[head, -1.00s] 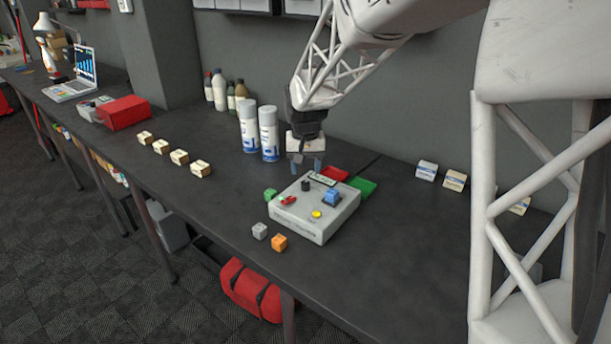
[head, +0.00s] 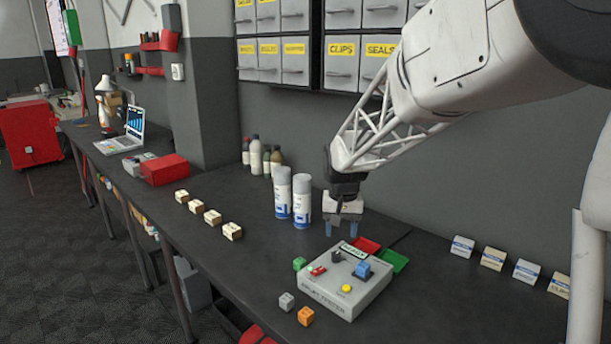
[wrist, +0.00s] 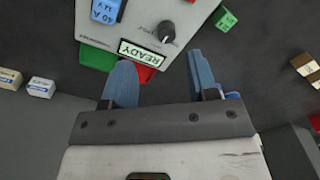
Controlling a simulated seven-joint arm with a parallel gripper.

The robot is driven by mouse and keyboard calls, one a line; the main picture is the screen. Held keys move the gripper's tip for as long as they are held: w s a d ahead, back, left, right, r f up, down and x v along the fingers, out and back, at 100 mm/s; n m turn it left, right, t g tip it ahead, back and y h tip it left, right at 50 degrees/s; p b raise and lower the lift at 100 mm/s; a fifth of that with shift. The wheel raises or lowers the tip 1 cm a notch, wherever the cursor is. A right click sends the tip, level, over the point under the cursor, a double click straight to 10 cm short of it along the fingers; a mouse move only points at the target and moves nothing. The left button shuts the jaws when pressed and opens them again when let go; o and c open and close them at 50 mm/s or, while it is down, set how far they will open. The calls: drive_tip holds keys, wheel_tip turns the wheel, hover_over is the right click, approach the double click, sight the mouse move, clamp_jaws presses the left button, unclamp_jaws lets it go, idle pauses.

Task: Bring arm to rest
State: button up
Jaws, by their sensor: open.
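My gripper (head: 342,229) hangs over the dark bench behind the grey relay tester box, its two blue fingers apart and nothing between them. In the wrist view my gripper (wrist: 163,82) is also open and empty, with the tester's edge and READY display (wrist: 142,54) beyond the fingertips. The tester (head: 328,291) has a blue block (head: 362,270) seated on top, a red switch (head: 318,270), a black knob (head: 336,256) and a yellow button (head: 346,288). A red tray (head: 367,246) and a green tray (head: 393,261) lie behind it.
Green (head: 299,263), grey (head: 286,301) and orange (head: 305,316) cubes lie beside the tester. Two spray cans (head: 302,201) stand left of my gripper. Several cream blocks (head: 232,231) line the left bench, and several labelled cards (head: 493,258) stand at right. Drawers hang on the wall.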

drive_tip(key=s+d+r+t, duration=0.1)
drive_tip(key=s+d+r, duration=0.15)
drive_tip(key=s, duration=0.65)
drive_tip(key=s+d+r, duration=0.2)
drive_tip(key=s+r, duration=0.1)
drive_tip(key=s, duration=0.6)
drive_tip(key=s+d+f+n+t, duration=0.1)
drive_tip(key=s+d, duration=0.1)
drive_tip(key=s, duration=1.6)
drive_tip(key=shift+s+d+f, duration=0.2)
